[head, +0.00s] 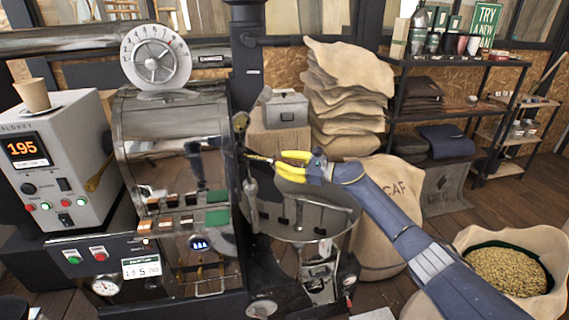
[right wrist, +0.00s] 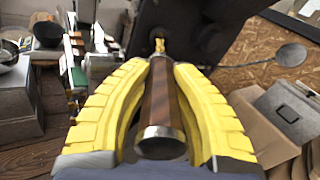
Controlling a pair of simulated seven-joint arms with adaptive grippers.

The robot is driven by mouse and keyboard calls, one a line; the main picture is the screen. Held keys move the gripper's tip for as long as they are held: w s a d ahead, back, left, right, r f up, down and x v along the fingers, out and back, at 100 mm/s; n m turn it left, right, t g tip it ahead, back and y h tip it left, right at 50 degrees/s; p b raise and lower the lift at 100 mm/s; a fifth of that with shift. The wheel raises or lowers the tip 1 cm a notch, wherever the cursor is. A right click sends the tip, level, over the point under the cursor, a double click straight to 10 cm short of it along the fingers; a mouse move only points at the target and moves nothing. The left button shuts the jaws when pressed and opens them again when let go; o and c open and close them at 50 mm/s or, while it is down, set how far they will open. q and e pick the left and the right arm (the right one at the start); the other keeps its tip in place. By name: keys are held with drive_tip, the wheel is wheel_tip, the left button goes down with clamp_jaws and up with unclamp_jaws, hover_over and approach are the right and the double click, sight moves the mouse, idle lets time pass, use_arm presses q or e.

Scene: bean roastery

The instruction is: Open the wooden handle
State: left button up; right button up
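The wooden handle (right wrist: 160,105) is a brown grip with a silver end cap and a brass-coloured neck. In the right wrist view it points toward the camera, its far end at a dark metal part. In the head view it (head: 262,159) is small and partly hidden at the roaster's right side. My right gripper (head: 279,162) has yellow fingers, one on each side of the handle; in the right wrist view the fingertips (right wrist: 167,68) appear to press against it. My left gripper is not in view.
The shiny roaster (head: 170,130) stands left of my right gripper, with a round cooling tray (head: 310,222) below. A grey tin (head: 286,110) sits on a cardboard box behind. Stacked sacks (head: 345,95) and a shelf rack stand at the back. An open bean sack (head: 508,268) is front right.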

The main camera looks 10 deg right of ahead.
sight(304, 168)
drive_tip(key=o, duration=0.6)
drive_tip(key=v, duration=1.2)
